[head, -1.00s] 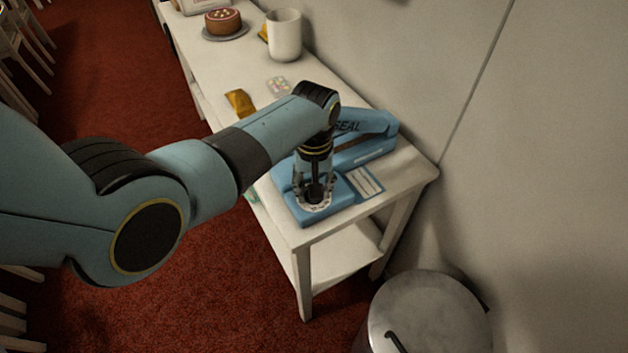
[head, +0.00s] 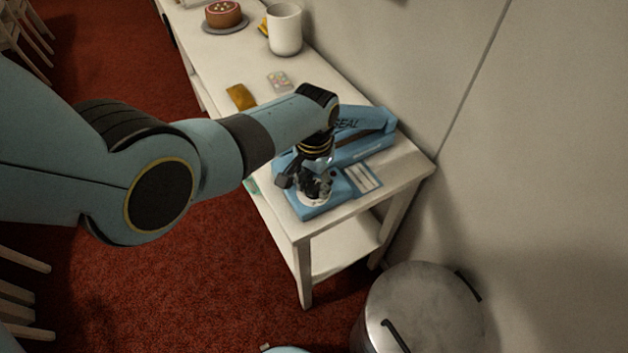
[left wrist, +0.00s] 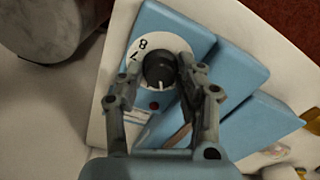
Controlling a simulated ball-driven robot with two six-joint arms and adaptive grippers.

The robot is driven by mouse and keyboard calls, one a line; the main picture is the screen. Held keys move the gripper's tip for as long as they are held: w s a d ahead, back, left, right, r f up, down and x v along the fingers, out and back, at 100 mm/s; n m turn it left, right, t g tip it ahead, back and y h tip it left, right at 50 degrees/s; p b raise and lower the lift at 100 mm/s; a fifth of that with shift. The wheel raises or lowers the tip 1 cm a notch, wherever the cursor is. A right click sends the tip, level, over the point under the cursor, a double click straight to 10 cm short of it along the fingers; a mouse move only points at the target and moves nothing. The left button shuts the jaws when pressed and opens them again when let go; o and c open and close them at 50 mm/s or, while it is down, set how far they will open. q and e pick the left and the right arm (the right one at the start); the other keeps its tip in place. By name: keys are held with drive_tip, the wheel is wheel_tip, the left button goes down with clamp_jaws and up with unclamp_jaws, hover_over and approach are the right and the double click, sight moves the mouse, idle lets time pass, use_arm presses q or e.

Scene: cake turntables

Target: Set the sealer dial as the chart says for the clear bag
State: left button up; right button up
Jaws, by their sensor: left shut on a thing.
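The blue sealer (head: 362,150), marked SEAL, lies on the near end of the white table. Its white dial (head: 318,200) is on the front block, mostly covered by my left gripper (head: 316,184). In the left wrist view, the fingers are shut on the black knob (left wrist: 159,70). The knob's white mark points down the picture, toward a red spot. The numerals 7 and 8 show on the dial (left wrist: 139,50); others are hidden. The chart (head: 362,178) lies beside the dial, too small to read. A clear bag with coloured bits (head: 278,81) lies farther back. My right gripper is out of view.
An orange-brown packet (head: 240,97) lies near the clear bag. A white mug (head: 285,30) and a cake (head: 223,14) on a stand are farther back. A wall runs along the table's right side. A lidded metal bin (head: 425,305) stands on the floor.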

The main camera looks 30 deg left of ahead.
sight(314, 186)
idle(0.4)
use_arm(q)
drive_tip(key=o, duration=1.1)
drive_tip(key=shift+o, duration=0.2)
drive_tip(key=shift+r, duration=4)
